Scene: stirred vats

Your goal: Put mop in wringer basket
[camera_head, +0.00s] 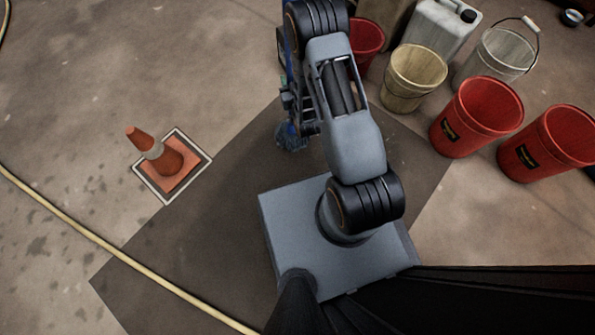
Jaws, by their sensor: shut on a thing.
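My gripper (291,104) is at the top centre, beside my arm and partly hidden by it. It is shut on the mop, whose dark blue, ragged head (291,137) shows just below it over the dark floor mat. The mop's handle is mostly hidden behind my arm and cannot be made out clearly. I cannot pick out a wringer basket; my arm covers part of the area at the top.
Right of my arm stand a cream bucket (414,78), a grey-white bucket (497,57), several red buckets (476,116) and a white jerrycan (441,27). An orange cone (168,160) stands left. A yellow hose (92,236) crosses the lower left floor.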

